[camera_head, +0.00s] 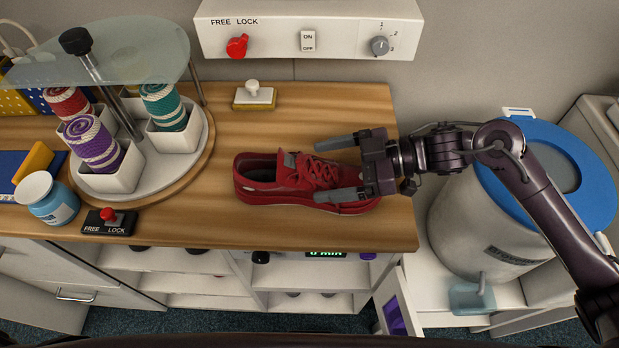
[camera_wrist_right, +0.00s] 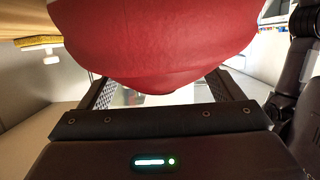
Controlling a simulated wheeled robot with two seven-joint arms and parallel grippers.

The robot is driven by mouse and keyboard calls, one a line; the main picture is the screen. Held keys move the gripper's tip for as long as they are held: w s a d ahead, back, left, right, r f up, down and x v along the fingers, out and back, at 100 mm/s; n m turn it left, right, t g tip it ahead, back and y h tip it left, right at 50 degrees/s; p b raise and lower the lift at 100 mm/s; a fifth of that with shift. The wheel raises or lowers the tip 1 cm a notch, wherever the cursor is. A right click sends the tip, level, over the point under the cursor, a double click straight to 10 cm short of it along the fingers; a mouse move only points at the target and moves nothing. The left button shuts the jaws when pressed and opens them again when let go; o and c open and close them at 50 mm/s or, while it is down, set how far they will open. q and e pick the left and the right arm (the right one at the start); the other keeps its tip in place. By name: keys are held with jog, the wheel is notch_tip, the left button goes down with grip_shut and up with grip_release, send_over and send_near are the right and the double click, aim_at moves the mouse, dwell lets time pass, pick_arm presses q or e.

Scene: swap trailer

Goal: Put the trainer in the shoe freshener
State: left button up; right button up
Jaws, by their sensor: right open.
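The red trainer (camera_head: 270,182) sits upright on the wooden worktop, its toe end to the right. My right gripper (camera_head: 322,168) is open, its two fingers reaching over the toe half, one on the far side and one on the near side. In the right wrist view the red shoe (camera_wrist_right: 155,40) fills the top, just ahead of the open fingers (camera_wrist_right: 158,88). Below the worktop is a unit with a green "0 min" display (camera_head: 326,253) and an open door with purple inside (camera_head: 396,310); it may be the shoe freshener. My left gripper is not in view.
A round rack (camera_head: 196,160) with rolled cloths in white cups stands at left under a glass top. A blue-lidded drum (camera_head: 470,225) stands right of the worktop (camera_head: 240,225). A FREE/LOCK switch (camera_head: 108,222) and a blue-white jar (camera_head: 52,205) are at front left.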

jog(key=shift+x, duration=0.8)
jog(key=shift+r, duration=0.1)
jog(key=c, duration=1.3)
jog(key=shift+c, duration=0.2)
